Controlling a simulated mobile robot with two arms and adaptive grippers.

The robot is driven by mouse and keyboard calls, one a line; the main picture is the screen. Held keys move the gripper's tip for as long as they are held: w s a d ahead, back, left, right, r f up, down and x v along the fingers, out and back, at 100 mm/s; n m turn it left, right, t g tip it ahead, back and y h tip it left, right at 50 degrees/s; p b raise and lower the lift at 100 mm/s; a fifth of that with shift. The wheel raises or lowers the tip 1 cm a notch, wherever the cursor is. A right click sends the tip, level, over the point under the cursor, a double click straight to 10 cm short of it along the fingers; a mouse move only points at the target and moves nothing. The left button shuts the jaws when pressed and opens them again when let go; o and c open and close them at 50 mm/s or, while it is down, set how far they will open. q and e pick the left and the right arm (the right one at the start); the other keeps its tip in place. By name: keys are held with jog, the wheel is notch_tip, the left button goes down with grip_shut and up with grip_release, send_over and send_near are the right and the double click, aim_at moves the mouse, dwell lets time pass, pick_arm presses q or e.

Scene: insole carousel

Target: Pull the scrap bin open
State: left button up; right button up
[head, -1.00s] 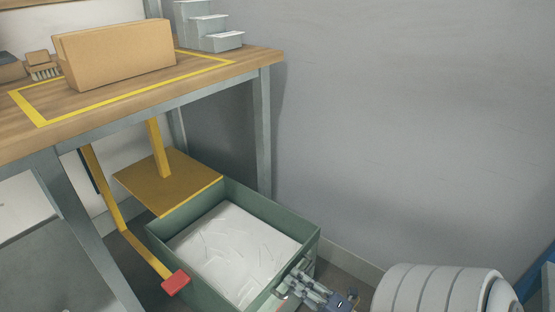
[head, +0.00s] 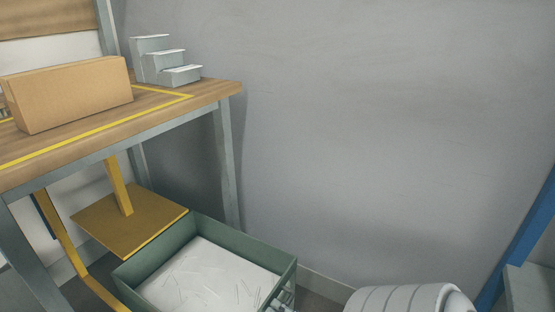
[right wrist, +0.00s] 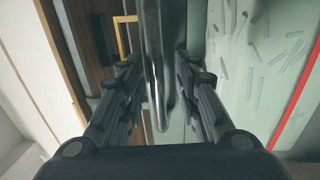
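The scrap bin (head: 276,254) is a green open box at the bottom of the head view, full of white scraps (head: 205,280). It stands out in front of a yellow-brown panel under the table, and its near side is cut off. My right gripper is mostly below the head view's lower edge, at the bin's right corner. In the right wrist view, my right gripper (right wrist: 160,65) has its fingers on either side of a grey metal bar (right wrist: 154,50). A gap shows between the bar and the right-hand finger, so it looks open. My left gripper is not visible.
The wooden table (head: 215,92) with a cardboard box (head: 75,95) and grey stepped block (head: 165,62) stands left of and above the bin. A white ribbed roll (head: 405,300) lies at the lower right. A blue post (head: 525,240) stands at the right edge.

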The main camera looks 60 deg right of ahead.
jog(key=a+v, duration=0.1)
jog(key=v, duration=1.1)
jog(key=shift+d, duration=0.45)
jog(key=shift+r, duration=0.1)
